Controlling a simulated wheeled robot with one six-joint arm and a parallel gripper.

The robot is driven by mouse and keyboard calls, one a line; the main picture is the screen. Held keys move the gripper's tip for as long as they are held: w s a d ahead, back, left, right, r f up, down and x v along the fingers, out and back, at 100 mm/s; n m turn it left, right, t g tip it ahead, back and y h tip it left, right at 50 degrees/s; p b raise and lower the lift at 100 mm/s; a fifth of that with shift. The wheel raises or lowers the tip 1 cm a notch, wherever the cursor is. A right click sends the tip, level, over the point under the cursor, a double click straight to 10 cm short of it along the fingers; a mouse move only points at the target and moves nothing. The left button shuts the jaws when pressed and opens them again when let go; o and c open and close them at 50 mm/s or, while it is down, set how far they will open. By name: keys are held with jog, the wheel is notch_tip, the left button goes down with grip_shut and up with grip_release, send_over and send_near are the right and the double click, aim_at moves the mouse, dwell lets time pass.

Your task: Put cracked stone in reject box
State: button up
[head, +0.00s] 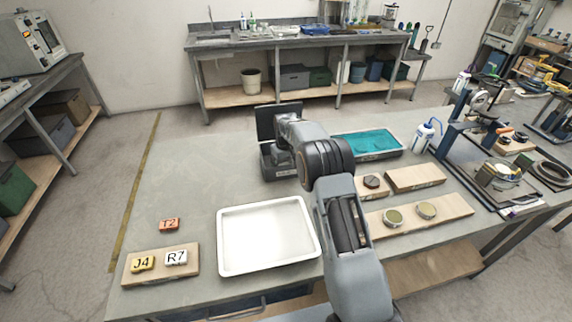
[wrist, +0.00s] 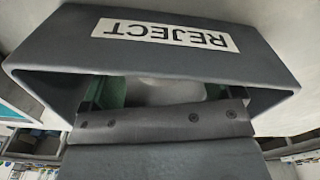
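The dark grey reject box (head: 266,160) stands near the back of the table with a raised panel behind it. In the wrist view its REJECT label (wrist: 165,35) shows upside down, close to the camera. My gripper (wrist: 160,95) is at the box, its two greenish fingers well apart below the label's panel. A pale rounded shape (wrist: 165,88) shows between the fingers; I cannot tell whether it is a stone or the box interior. In the head view my arm hides the gripper. I cannot pick out a cracked stone.
An empty white tray (head: 268,238) is in front. A teal tray (head: 366,143) lies right of the box. Wooden boards (head: 454,206) with round dark pieces (head: 394,216) lie at right. A bottle (head: 424,137) stands back right.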

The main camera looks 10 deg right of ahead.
notch_tip(320, 180, up, 12)
jog(key=s+r+m+t, duration=0.1)
jog(key=s+r, duration=0.7)
jog(key=s, duration=0.1)
jog(key=s+f+m+t, duration=0.1)
jog(key=s+f, duration=0.1)
jog(key=s, duration=1.1)
jog(key=s+f+m+t, duration=0.1)
jog(key=s+f, duration=0.1)
jog(key=s, duration=1.1)
jog(key=shift+m+t, duration=0.3)
jog(key=shift+t, duration=0.1)
